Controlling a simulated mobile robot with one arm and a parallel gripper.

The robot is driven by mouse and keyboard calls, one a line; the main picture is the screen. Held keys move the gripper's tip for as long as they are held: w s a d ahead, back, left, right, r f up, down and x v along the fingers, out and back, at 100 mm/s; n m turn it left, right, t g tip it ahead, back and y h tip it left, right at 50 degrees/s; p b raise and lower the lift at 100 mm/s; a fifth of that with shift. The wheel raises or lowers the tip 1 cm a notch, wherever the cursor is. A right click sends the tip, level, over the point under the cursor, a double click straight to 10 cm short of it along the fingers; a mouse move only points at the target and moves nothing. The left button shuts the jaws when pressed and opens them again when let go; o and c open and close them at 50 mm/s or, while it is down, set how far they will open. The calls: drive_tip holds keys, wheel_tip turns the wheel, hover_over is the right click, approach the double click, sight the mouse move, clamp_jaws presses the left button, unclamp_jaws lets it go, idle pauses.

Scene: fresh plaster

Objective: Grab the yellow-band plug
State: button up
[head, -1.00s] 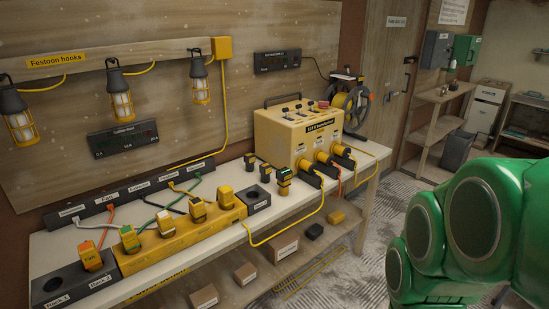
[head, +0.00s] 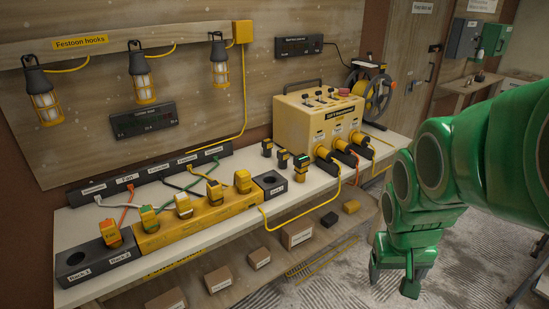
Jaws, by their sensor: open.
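Three small dark plugs stand upright on the white bench, right of the yellow socket strip: a left plug (head: 267,149), a middle plug (head: 283,160) and a right plug (head: 301,168). Yellowish marks show on them, and the right one also looks greenish. They are too small to tell for sure which has the yellow band. My green gripper (head: 393,277) hangs at the lower right, pointing down. It is open, looks empty, and is well apart from the plugs, to their right and lower in the picture.
A yellow distribution box (head: 318,120) with cabled plugs stands behind the small plugs. A yellow socket strip (head: 195,225) with several corded plugs lies left, beside a black single-hole block (head: 270,184). A lower shelf (head: 240,262) holds small boxes. A yellow cable loops over the bench front.

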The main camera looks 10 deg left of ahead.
drive_tip(key=w+a+f+n+t+y, duration=0.1)
drive_tip(key=w+a+n+t, duration=0.15)
drive_tip(key=w+a, duration=0.75)
drive_tip(key=w+a+f+n+t+y, duration=0.15)
drive_tip(key=w+t, duration=0.25)
drive_tip(key=w, duration=1.5)
drive_tip(key=n+t+y, duration=0.2)
drive_tip(key=n+y, duration=0.2)
drive_tip(key=y, duration=0.4)
approach(241, 176)
drive_tip(key=shift+g, duration=0.25)
drive_tip(key=w+f, duration=0.1)
drive_tip(key=w, duration=0.1)
drive_tip(key=w+a, duration=0.1)
drive_tip(key=w+f, duration=0.1)
drive_tip(key=w, duration=0.1)
drive_tip(key=shift+w+a+f, duration=0.3)
drive_tip(key=shift+w+a, duration=0.05)
drive_tip(key=shift+a, duration=0.4)
drive_tip(key=shift+f+x, duration=0.2)
drive_tip(key=shift+x, duration=3.65)
drive_tip(key=shift+s, duration=0.2)
drive_tip(key=c, duration=1.1)
